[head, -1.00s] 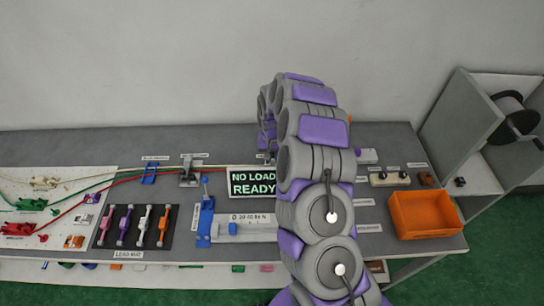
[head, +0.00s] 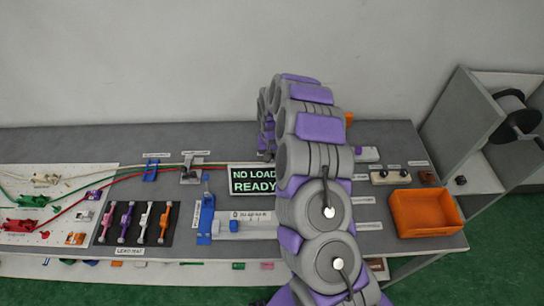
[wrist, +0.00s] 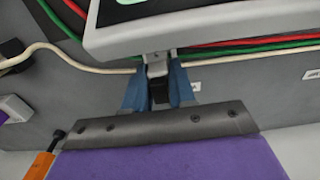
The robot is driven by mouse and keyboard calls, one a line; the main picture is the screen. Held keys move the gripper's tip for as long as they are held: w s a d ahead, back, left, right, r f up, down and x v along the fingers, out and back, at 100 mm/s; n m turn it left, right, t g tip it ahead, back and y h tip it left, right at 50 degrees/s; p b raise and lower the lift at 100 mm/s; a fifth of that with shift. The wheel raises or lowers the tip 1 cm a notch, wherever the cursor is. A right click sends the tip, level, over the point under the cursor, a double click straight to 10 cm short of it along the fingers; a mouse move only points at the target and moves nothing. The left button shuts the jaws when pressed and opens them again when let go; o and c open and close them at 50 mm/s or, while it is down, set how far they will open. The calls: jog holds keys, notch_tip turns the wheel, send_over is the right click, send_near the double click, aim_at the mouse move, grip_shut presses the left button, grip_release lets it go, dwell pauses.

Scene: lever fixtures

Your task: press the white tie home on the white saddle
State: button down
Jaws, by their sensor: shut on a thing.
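My gripper shows in the wrist view as two blue fingers (wrist: 160,88). They are closed around a small pale grey-white piece (wrist: 155,62), which looks like the white tie. A dark block sits between the fingers below it. A white cable (wrist: 82,60) runs up to the fingers from the left and comes out again on the right. I cannot make out the white saddle apart from the piece at the fingers, nor how far the tie is seated. In the head view my arm hides my gripper and this spot.
A display (head: 254,181) reading NO LOAD READY stands close by; its lower edge (wrist: 215,30) hangs just above the fingers. Red and green cables run behind. An orange bin (head: 425,213) sits at the right. Several coloured leads lie on a dark mat (head: 105,238) at the left.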

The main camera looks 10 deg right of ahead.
jog(key=shift+f, duration=0.3)
jog(key=shift+f, duration=0.35)
jog(key=shift+f, duration=0.7)
dwell(0.4)
jog(key=shift+c, duration=1.9)
grip_release()
jog(key=shift+r, duration=0.1)
jog(key=shift+r+p, duration=1.25)
jog(key=shift+r, duration=2.15)
